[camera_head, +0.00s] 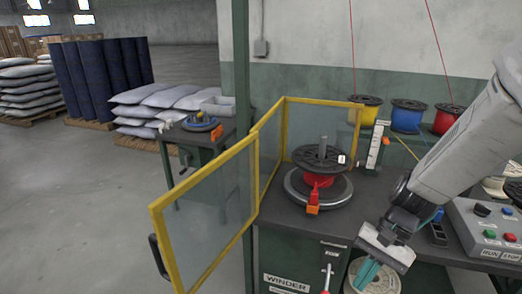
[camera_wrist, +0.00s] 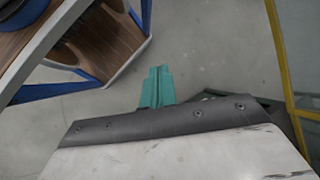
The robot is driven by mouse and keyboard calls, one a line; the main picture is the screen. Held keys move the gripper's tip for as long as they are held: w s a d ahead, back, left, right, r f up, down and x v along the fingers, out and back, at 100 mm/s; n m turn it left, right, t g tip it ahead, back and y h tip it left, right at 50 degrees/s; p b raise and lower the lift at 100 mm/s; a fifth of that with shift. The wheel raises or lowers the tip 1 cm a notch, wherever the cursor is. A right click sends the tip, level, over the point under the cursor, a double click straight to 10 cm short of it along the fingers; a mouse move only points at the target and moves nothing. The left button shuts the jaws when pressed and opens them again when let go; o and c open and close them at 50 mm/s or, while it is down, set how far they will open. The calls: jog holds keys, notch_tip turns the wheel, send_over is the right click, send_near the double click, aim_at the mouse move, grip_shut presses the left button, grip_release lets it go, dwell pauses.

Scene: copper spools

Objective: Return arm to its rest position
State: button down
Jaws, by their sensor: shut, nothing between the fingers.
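My gripper (camera_head: 368,272) hangs low at the right of the head view, fingers pointing down, in front of the winder table's front edge. Its teal fingers are together with nothing between them. They also show closed in the wrist view (camera_wrist: 157,87), over grey floor. My arm (camera_head: 458,140) reaches down from the upper right. A red-wound spool (camera_head: 318,184) with dark flanges sits on the round turntable (camera_head: 292,194) on the winder table (camera_head: 275,222), apart from my gripper.
A yellow-framed guard door (camera_head: 153,211) stands open at the left. A control box (camera_head: 489,229) with buttons sits at the table's right. A pale spool (camera_head: 374,278) is behind my fingers. Yellow, blue and red spools (camera_head: 407,115) line the back.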

jog(key=s+d+r+n+t+h, duration=0.2)
jog(key=s+r, duration=0.3)
jog(key=r, duration=0.4)
jog(key=s+d+r+n+t+h, duration=0.2)
jog(key=s+r, duration=0.4)
jog(key=r, duration=0.3)
jog(key=shift+s+d+r+n+t+h, duration=0.15)
jog(key=shift+d+r+n+t+h, duration=0.25)
jog(key=shift+n+h, duration=0.6)
